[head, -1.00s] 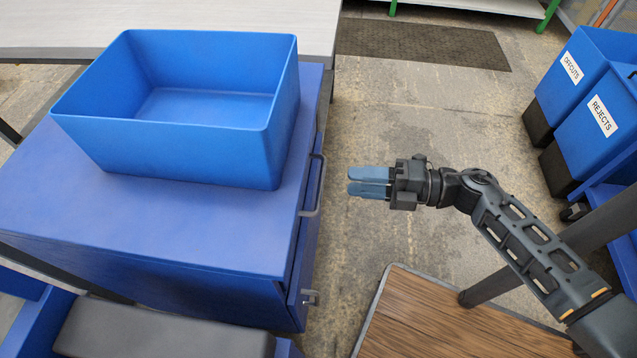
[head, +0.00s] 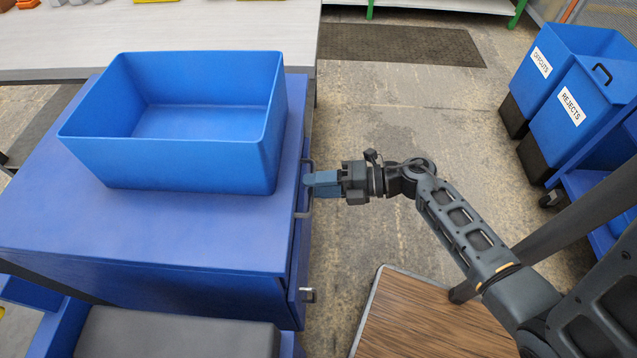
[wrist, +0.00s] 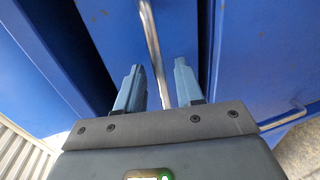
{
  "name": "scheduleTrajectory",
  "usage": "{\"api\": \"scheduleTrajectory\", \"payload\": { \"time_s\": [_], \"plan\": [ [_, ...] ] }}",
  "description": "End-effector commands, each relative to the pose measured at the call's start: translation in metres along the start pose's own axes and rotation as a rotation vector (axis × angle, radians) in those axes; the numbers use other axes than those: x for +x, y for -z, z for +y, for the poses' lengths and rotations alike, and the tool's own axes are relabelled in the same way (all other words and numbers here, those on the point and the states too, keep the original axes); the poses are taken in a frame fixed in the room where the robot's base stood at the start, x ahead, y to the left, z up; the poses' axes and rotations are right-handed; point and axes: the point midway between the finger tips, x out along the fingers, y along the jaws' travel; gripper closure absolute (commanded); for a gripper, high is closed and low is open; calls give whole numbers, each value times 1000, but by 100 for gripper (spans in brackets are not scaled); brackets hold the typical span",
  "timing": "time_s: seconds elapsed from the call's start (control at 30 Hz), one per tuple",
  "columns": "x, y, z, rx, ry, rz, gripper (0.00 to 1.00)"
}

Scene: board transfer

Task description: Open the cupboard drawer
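The blue cupboard (head: 150,235) stands at the left in the head view, with its drawer side facing right. A grey bar handle (head: 301,200) is on the upper part of that side. My gripper (head: 309,184) is at this handle, pointing left. In the wrist view the handle bar (wrist: 152,45) runs between the two blue fingers (wrist: 158,85), which are apart on either side of it. I cannot tell whether either finger touches the bar. The blue drawer front (wrist: 178,30) lies behind the bar, with dark gaps beside it. A lower handle (head: 307,295) also shows.
An open, empty-looking blue bin (head: 170,165) sits on the cupboard. A wooden-topped table (head: 430,320) is at the lower right. Blue offcuts and rejects bins (head: 570,125) stand at the far right.

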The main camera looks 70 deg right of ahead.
Motion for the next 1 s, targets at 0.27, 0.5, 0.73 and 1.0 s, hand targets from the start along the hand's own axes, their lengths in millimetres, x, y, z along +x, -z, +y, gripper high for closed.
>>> {"api": "scheduleTrajectory", "payload": {
  "time_s": [0.27,0.5,0.73,1.0],
  "plan": [
    [1,0,0,0,0,0,66],
    [1,0,0,0,-1,0,89],
    [1,0,0,0,-1,0,100],
    [1,0,0,0,-1,0,100]
  ]
}}
